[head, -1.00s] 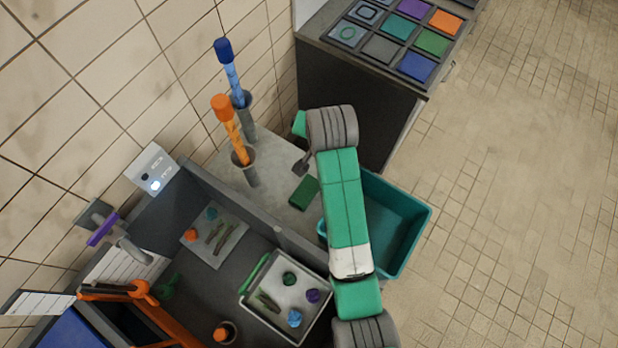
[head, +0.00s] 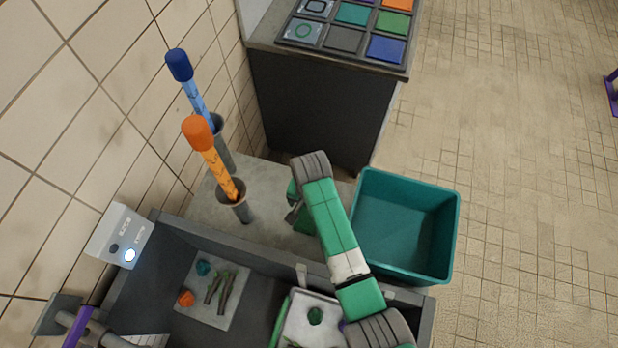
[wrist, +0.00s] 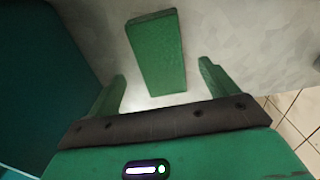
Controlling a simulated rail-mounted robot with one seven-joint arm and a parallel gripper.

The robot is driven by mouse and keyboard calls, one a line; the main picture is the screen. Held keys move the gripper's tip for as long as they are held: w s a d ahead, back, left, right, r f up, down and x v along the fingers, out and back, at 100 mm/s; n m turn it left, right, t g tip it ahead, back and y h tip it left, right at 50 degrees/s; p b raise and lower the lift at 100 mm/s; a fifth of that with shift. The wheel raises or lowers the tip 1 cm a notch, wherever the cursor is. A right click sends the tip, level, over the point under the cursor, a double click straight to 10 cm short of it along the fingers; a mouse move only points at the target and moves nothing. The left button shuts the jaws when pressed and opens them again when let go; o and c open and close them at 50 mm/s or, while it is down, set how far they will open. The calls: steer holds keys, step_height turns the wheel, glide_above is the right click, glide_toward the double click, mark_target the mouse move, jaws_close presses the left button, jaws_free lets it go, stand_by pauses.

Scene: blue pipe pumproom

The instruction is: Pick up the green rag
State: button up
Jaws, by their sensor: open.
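The green rag (wrist: 157,52) is a flat rectangular block on the pale grey surface in the wrist view. It lies just beyond and between my fingertips, and the jaws are not closed on it. My gripper (wrist: 162,72) is open and empty, with one green finger to each side below the rag. In the head view my arm reaches over the grey ledge, with my gripper low beside it. The rag there is mostly hidden by my arm and hard to tell from my green gripper.
A teal bin (head: 408,225) stands right of my arm. Blue-capped (head: 190,85) and orange-capped (head: 212,155) rods stand in grey holders to the left. A dark-walled sink (head: 250,250) with trays is in front. A cabinet with coloured tiles (head: 345,40) is behind.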

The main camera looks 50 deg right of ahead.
step_height(320, 180, down, 4)
steer(key=shift+r+b, duration=0.2)
steer(key=shift+b, duration=0.15)
steer(key=shift+w+a, duration=0.1)
steer(key=c, duration=1.1)
steer(key=shift+o, duration=0.2)
step_height(320, 180, up, 10)
steer(key=p, duration=0.2)
steer(key=shift+p, duration=0.3)
